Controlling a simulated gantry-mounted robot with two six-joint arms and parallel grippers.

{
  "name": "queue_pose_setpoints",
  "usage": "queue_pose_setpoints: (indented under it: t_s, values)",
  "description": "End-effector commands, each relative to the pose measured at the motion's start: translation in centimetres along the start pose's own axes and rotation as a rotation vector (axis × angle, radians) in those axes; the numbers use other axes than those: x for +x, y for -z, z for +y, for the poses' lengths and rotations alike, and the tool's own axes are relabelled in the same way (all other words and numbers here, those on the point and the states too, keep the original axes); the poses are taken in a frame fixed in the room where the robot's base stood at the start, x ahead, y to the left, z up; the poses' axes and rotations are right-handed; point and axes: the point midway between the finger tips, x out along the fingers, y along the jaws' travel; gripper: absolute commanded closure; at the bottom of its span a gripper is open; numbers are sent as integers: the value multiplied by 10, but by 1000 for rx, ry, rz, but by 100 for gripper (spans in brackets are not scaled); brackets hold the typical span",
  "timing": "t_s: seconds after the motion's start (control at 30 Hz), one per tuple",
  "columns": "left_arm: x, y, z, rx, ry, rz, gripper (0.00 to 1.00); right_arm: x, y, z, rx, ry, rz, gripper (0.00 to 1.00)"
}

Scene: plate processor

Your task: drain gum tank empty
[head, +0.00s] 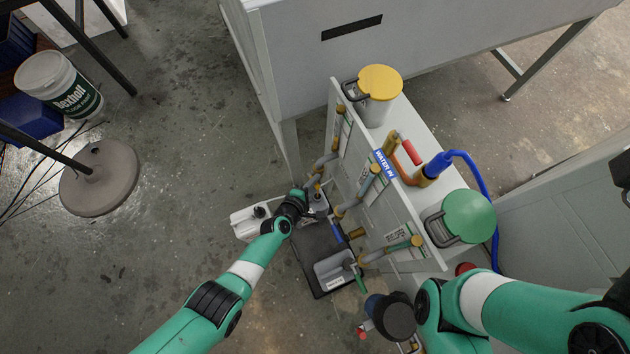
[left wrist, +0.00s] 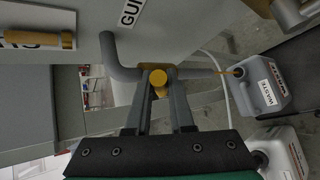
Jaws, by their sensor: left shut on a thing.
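My left gripper (head: 302,195) is at the pipes on the front panel of the plate processor (head: 352,170). In the left wrist view the gripper (left wrist: 159,80) is shut on a brass valve handle (left wrist: 158,76) on a grey pipe (left wrist: 120,60), below a label starting "GU". A grey jug marked WASTE (left wrist: 262,88) stands right of the gripper, with a thin yellow-brown streak at its mouth. A yellow-lidded tank (head: 380,80) and a green-lidded tank (head: 468,216) stand on the processor. Their contents are hidden.
A white jug (head: 247,222) stands left of the black tray (head: 312,240). Another grey jug (head: 335,268) is on the tray. Other brass-handled pipes (head: 405,245) stick out of the panel. A blue hose (head: 485,185) runs behind it.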

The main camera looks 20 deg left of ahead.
Motion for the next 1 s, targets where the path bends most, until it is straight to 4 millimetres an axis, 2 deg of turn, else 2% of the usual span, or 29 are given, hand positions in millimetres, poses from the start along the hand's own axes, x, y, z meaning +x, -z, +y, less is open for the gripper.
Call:
queue_pose_setpoints:
  t_s: [0.03, 0.17, 0.2, 0.47, 0.57, 0.67, 0.83, 1.0]
  values:
    - [0, 0, 0, 0, -1, 0, 76, 0, 0, 0, 0, 0, 0, 50]
    - [0, 0, 0, 0, -1, 0, 52, 0, 0, 0, 0, 0, 0, 50]
    - [0, 0, 0, 1, -1, 0, 49, 0, 0, 0, 0, 0, 0, 50]
    - [-1, 0, 0, 1, 0, 0, 49, 1, 1, 0, 0, 0, 0, 50]
    - [-8, -1, 2, 0, 1, 1, 49, 7, 6, 0, 0, 0, 0, 50]
    - [-24, -2, 5, 0, 2, 1, 49, 19, 18, 0, 0, 0, 0, 50]
    - [-66, -3, 8, 0, 2, 2, 49, 47, 43, 0, 0, 0, 1, 50]
    - [-101, -2, 5, 0, 1, 2, 49, 63, 58, 0, 0, 0, 1, 50]
